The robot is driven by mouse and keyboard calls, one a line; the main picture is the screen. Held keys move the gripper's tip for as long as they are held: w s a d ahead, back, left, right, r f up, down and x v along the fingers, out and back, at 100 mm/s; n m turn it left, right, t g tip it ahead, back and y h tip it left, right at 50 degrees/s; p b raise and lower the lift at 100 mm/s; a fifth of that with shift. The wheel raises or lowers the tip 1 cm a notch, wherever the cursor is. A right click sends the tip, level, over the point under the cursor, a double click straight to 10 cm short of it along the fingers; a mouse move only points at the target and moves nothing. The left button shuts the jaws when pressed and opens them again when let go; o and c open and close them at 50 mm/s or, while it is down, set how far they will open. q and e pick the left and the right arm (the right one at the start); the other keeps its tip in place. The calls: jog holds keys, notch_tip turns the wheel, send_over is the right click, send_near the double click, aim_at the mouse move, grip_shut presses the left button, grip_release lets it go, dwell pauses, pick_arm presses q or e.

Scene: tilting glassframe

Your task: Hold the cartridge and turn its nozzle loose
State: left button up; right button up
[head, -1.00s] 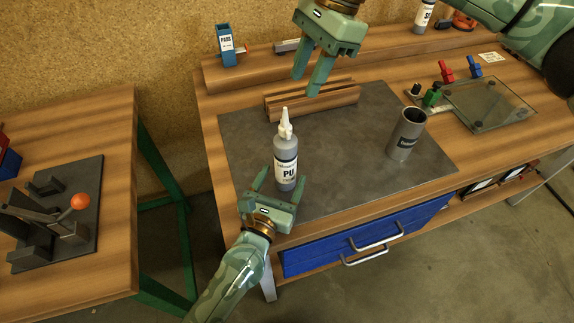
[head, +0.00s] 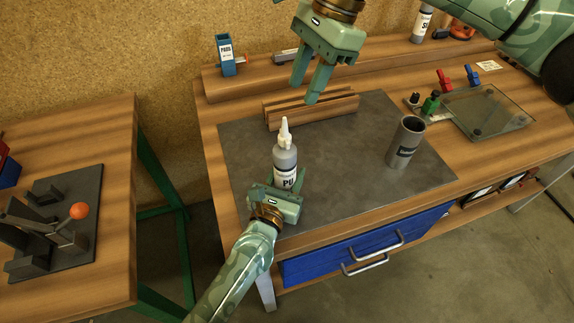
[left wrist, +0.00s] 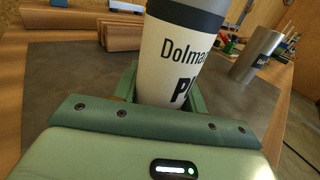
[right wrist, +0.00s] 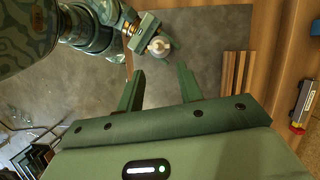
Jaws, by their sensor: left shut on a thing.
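The cartridge (head: 285,165), a grey and white cylinder marked PU, stands upright on the dark mat, with its white nozzle (head: 284,131) on top. My left gripper (head: 279,184) is shut on the lower part of the cartridge. In the left wrist view the cartridge body (left wrist: 175,55) fills the space between the fingers. My right gripper (head: 312,85) is open and empty, up and to the right of the nozzle, fingers pointing down. In the right wrist view the nozzle (right wrist: 159,45) shows from above beyond the fingers (right wrist: 160,88), apart from them.
A grey metal cup (head: 405,145) stands on the mat (head: 345,185) at right. A grooved wooden block (head: 310,108) lies behind the cartridge. A glass plate (head: 490,110) with red, blue and green clamps is farther right. The mat's middle is clear.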

aim_at(285, 135)
jog(key=a+r+m+h, duration=0.1)
jog(key=m, duration=0.4)
jog(key=s+a+r+m+t+h, duration=0.1)
jog(key=m, duration=0.3)
jog(key=a+m+h, duration=0.1)
jog(key=a+m, duration=0.1)
jog(key=m, duration=0.3)
jog(key=shift+s+r+m+t, duration=0.3)
jog(key=shift+s+r+t, duration=0.1)
jog(key=m, duration=0.4)
jog(key=shift+d+m+h, duration=0.2)
jog(key=shift+m+h, duration=0.1)
jog(key=shift+f, duration=0.25)
jog(key=shift+m, duration=0.3)
notch_tip(285, 135, down, 12)
jog(key=shift+r, duration=0.2)
